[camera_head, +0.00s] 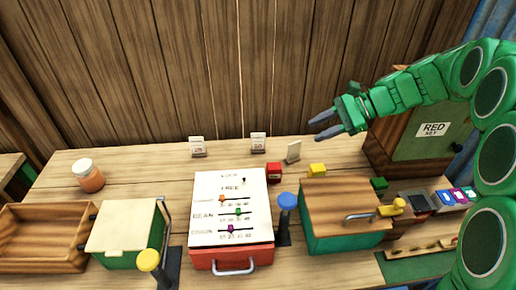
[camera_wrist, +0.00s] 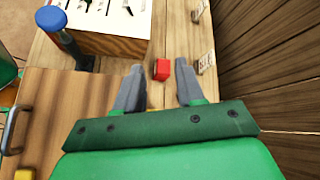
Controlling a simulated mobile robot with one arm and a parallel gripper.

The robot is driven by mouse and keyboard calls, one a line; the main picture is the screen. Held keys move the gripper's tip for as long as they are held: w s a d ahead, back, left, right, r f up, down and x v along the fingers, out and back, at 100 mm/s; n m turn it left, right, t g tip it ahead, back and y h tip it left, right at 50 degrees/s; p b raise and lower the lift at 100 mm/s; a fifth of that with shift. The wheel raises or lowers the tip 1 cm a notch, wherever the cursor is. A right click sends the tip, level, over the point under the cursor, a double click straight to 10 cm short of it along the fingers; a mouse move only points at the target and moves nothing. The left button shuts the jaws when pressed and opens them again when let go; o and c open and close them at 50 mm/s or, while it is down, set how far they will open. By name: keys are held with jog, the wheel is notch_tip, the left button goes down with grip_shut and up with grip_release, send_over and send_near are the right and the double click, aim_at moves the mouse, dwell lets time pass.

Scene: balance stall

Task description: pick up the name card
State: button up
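Small upright cards stand along the back of the table. I cannot tell from the print which is the name card. My gripper (camera_head: 314,129) is open and empty, raised above the back of the table near the pale card. In the wrist view the fingers (camera_wrist: 158,70) are apart. A card (camera_wrist: 205,63) shows just right of the right fingertip, and another card (camera_wrist: 199,10) is further up.
A red block (camera_head: 274,172) and yellow block (camera_head: 317,170) sit just in front of the cards. A white slider panel (camera_head: 230,200) and wooden-lidded green box (camera_head: 342,205) fill the front. A brown cabinet (camera_head: 390,140) stands right; the plank wall (camera_head: 180,60) is close behind.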

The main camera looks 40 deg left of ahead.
jog(key=w+a+f+m+g+y, duration=0.1)
jog(key=w+a+f, duration=0.1)
jog(key=a, duration=0.4)
jog(key=w+a+f+g+y, duration=0.1)
jog(key=w+a, duration=0.1)
jog(key=a, duration=0.5)
jog(key=m+g+y, duration=0.1)
jog(key=g, duration=0.2)
send_over(253, 149)
jog(key=v, duration=0.4)
notch_tip(253, 149, down, 6)
jog(key=shift+w+d+f, duration=0.1)
jog(key=shift+w+f, duration=0.05)
jog(key=shift+f, duration=0.45)
jog(key=shift+w+f, duration=0.1)
jog(key=shift+f, duration=0.45)
jog(key=w+d+f+m+t+h, duration=0.2)
jog(key=w+d+f, duration=0.2)
jog(key=d+f, duration=0.1)
jog(key=shift+w+a+x, duration=0.15)
jog(key=shift+x, duration=2.8)
jog(key=shift+w+a+x, duration=0.1)
jog(key=shift+w+x, duration=0.05)
jog(key=shift+x, duration=2.75)
grip_shut()
